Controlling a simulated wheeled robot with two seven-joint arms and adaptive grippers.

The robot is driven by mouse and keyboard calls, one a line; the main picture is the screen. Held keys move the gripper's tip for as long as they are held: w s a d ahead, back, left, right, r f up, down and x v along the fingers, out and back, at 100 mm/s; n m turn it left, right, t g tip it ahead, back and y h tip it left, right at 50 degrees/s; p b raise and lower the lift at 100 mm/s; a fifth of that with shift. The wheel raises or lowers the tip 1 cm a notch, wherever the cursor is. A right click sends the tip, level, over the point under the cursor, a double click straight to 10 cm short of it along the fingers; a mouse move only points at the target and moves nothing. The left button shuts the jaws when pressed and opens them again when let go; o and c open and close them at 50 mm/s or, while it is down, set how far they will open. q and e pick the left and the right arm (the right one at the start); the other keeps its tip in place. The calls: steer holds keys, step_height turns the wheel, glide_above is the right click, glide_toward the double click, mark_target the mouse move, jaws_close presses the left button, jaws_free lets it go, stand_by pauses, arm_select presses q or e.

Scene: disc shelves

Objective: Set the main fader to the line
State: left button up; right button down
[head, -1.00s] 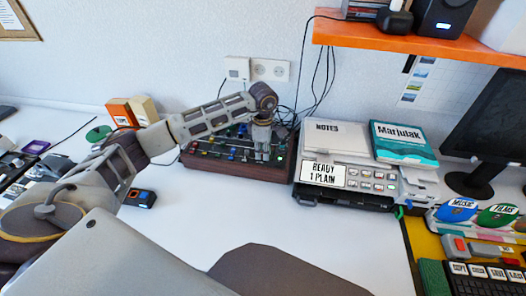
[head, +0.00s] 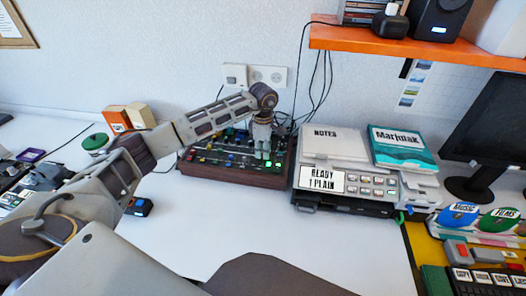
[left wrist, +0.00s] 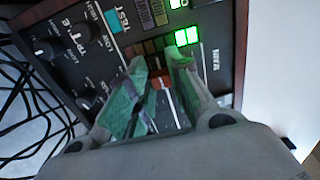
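The mixing console (head: 232,174), a dark panel with a brown wooden frame and many small knobs, sits on the white desk. My left gripper (head: 262,153) points down over the console's right part. In the left wrist view, the fingers of my left gripper (left wrist: 156,62) stand a small gap apart, close over the panel (left wrist: 115,55). A green light (left wrist: 187,36) glows beside the fingertips. My right gripper is not in view.
Right of the console stands a grey device (head: 350,188) with a "READY 1 PLAIN" label, carrying a notes pad (head: 335,143) and a teal book (head: 398,150). Cables hang behind the console. An orange shelf (head: 400,48) overhangs at upper right. The desk in front is clear.

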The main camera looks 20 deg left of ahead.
arm_select(q)
steer(key=o, duration=0.3)
steer(key=shift+o, duration=0.2)
step_height(320, 180, up, 12)
stand_by(0.7)
steer(key=shift+s+f, duration=0.1)
stand_by(0.6)
